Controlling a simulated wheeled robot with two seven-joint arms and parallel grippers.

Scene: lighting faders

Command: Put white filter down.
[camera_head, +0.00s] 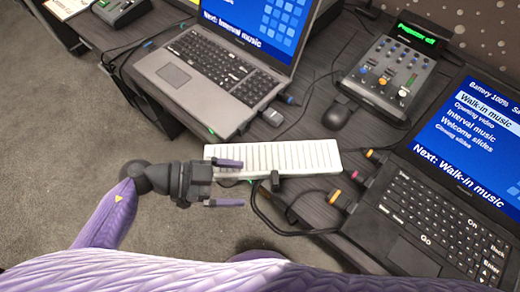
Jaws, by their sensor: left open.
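A small grey fader console (390,75) with several coloured caps stands at the upper right; its lit display shows green text. A pale cap (403,92) sits near its lower right, and the other caps are too small to tell apart surely. A long white slatted panel (295,155) lies at the desk's near edge. I cannot tell which white part is the filter. My left gripper (242,183) is open and empty, pointing right, well apart from the console. Its upper finger overlaps the panel's left part in the picture; contact cannot be told. My right gripper is not in view.
A silver laptop (217,68) stands at upper left of the panel, a black laptop (436,215) at right. A dark mouse (338,114) and several cables with coloured plugs (334,197) lie between them. Grey carpet (60,165) is clear at left.

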